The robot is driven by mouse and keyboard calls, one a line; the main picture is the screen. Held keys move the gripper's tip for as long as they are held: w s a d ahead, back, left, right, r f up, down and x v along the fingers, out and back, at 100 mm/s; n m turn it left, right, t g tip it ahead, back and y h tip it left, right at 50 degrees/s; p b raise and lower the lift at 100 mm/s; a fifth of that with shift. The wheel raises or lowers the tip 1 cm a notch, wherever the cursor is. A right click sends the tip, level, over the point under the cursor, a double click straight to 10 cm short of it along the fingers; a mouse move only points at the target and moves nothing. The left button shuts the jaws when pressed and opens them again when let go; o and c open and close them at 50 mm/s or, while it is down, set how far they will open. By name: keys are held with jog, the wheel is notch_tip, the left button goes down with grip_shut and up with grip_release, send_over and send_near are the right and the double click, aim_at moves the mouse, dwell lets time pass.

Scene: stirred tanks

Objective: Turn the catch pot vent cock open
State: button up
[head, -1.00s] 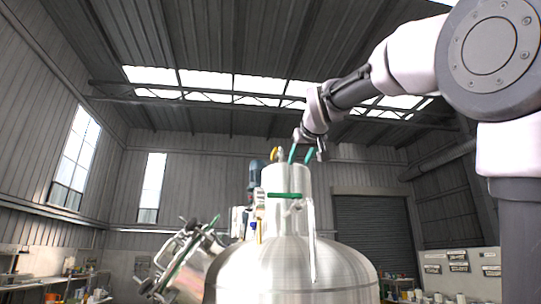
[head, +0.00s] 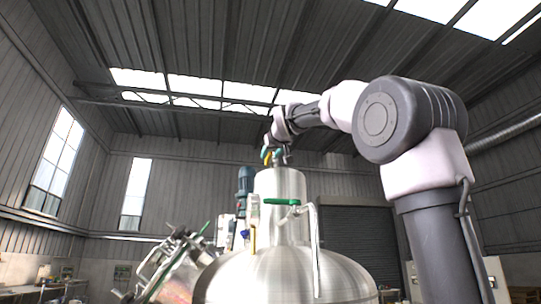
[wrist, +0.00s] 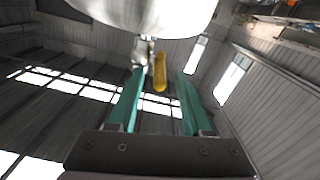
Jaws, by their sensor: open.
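The vent cock's yellow lever (head: 267,155) is at the top of the upright metal cylinder (head: 280,190), which appears to be the catch pot. In the wrist view the yellow lever (wrist: 160,78) lies between my two green fingers, with gaps on both sides. A small metal fitting (wrist: 143,52) is beside it, partly behind the left finger. My gripper (wrist: 161,75) is open and empty. In the head view my gripper (head: 276,154) is at the cylinder's top by the lever, and its wrist partly hides the spot.
A green-handled valve (head: 282,202) and a bent pipe (head: 314,250) stand in front of the cylinder, above the domed tank (head: 285,275). A blue-grey motor (head: 245,182) is left of the cylinder. A tilted vessel (head: 175,270) is at lower left.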

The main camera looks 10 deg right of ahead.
jog(key=shift+w, duration=0.25)
grip_shut()
dwell(1.4)
